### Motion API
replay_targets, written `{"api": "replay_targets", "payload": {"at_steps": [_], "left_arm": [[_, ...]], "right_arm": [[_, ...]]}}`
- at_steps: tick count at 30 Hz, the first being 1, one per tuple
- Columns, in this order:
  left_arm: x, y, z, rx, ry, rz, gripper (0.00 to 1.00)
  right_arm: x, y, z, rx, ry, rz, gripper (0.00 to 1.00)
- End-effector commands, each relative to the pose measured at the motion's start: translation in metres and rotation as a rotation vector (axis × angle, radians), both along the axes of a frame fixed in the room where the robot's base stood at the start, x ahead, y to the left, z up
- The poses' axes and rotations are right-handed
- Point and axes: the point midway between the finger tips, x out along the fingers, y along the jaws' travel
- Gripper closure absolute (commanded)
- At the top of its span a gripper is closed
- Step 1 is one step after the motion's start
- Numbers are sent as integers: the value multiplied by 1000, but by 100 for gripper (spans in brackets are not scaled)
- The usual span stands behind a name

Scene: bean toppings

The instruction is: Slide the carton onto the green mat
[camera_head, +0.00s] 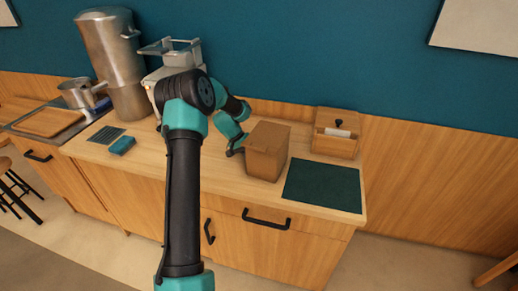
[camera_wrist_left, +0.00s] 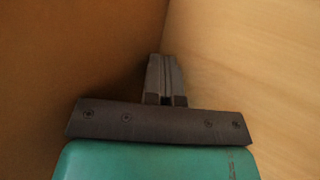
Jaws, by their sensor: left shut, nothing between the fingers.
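The brown carton (camera_head: 267,152) stands upright on the wooden counter, just left of the dark green mat (camera_head: 322,186). The mat lies flat near the counter's right end, and nothing is on it. My left gripper (camera_head: 236,151) is shut and empty, low at the left side of the carton. In the left wrist view its closed fingers (camera_wrist_left: 165,80) are close to a brown surface that looks like the carton (camera_wrist_left: 80,60). I cannot tell whether they touch it. My right gripper is in neither view.
A wooden box with a dark knob (camera_head: 336,136) stands behind the mat. A steel pot (camera_head: 114,60) and a grey machine (camera_head: 170,55) stand at the back left. A blue sponge (camera_head: 122,146) lies to the left. The counter (camera_head: 215,178) is clear in front of the carton.

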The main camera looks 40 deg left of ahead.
Motion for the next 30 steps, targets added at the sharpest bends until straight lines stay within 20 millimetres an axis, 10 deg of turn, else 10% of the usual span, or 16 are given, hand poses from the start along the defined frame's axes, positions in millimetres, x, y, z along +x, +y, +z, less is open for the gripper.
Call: {"api": "replay_targets", "payload": {"at_steps": [30], "left_arm": [[14,-46,0,0,0,-1,100]], "right_arm": [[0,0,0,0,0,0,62]]}}
